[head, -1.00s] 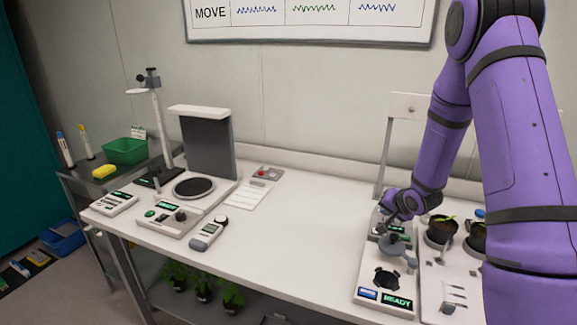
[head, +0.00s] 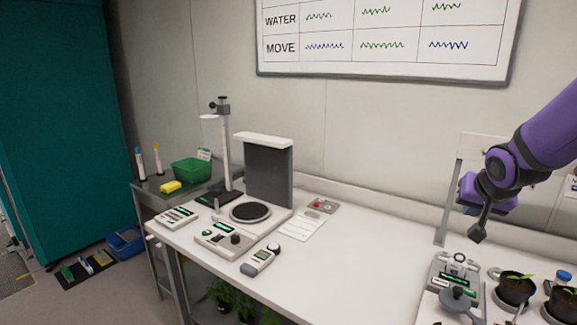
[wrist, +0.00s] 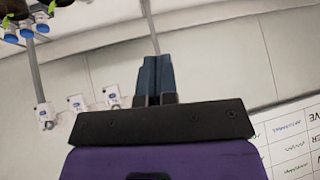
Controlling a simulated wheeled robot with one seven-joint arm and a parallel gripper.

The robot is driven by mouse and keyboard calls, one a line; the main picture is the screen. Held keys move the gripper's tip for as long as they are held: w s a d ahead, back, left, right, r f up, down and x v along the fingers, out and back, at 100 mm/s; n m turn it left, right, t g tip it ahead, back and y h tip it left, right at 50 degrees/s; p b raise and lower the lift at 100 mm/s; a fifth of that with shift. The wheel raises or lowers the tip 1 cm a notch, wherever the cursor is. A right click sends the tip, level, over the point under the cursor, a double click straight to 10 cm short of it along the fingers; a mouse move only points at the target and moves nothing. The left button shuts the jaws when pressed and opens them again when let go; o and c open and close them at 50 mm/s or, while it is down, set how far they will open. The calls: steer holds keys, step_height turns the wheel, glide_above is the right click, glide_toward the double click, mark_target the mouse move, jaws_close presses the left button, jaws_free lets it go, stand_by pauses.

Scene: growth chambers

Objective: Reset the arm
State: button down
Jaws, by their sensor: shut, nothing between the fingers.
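My gripper (head: 478,233) is on the right in the head view, at the end of my purple arm. The wrist view looks toward the pale wall and the whiteboard (wrist: 285,140).
The white bench (head: 340,265) carries a balance-like plate (head: 250,212) and a handheld meter (head: 257,262). Potted seedlings (head: 515,288) stand at the right below my arm. A thin upright post (head: 448,203) stands close left of my gripper. The bench middle is clear.

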steer(key=s+a+r+n+g+y, duration=0.1)
steer(key=s+a+r, duration=0.4)
steer(key=s, duration=0.7)
steer(key=s+a+r+n+g+y, duration=0.1)
steer(key=s+a+r+n, duration=0.3)
steer(key=s, duration=0.8)
steer(key=shift+s+a+r, duration=0.25)
steer(key=shift+a+r, duration=0.2)
steer(key=shift+r, duration=0.1)
steer(key=shift+w+d, duration=0.1)
